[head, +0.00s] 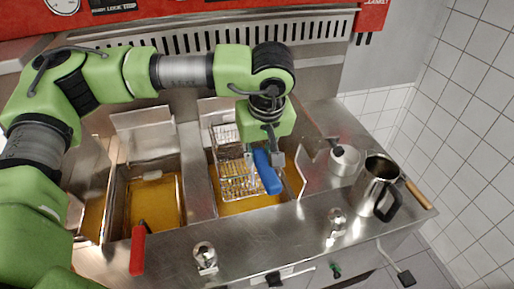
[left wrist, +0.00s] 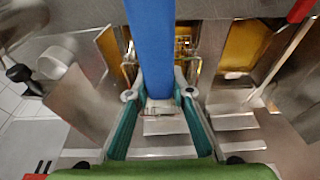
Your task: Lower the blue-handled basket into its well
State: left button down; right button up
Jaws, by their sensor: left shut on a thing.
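The blue handle (head: 267,172) belongs to a wire basket (head: 238,178). My left gripper (head: 267,150) is shut on the handle from above; the handle also runs between the fingers in the left wrist view (left wrist: 152,45). The basket is over the right-hand oil well (head: 250,204), with amber oil visible around and below it. I cannot tell whether its bottom touches the oil. In the left wrist view the gripper (left wrist: 158,95) hides much of the basket. My right gripper is not in view.
A red handle (head: 137,250) projects over the front edge at the left-hand well (head: 155,203). A lidded pot (head: 344,160) and a tall steel pitcher (head: 374,187) stand on the counter to the right. Knobs line the front. A tiled wall (head: 470,120) bounds the right.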

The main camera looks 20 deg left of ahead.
pick_arm(q)
notch_tip(320, 180, down, 17)
jog(key=b, duration=1.2)
jog(key=shift+s+f, duration=0.1)
jog(key=shift+s, duration=0.05)
jog(key=shift+f+b, duration=0.85)
jog(key=shift+b, duration=0.05)
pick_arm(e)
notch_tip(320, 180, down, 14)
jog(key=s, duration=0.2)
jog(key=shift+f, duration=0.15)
pick_arm(q)
jog(key=shift+f, duration=0.15)
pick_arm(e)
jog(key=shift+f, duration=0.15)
pick_arm(q)
jog(key=shift+f+b, duration=0.3)
jog(key=shift+b, duration=0.35)
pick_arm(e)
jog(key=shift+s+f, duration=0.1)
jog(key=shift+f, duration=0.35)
pick_arm(q)
jog(key=c, duration=1.7)
grip_release()
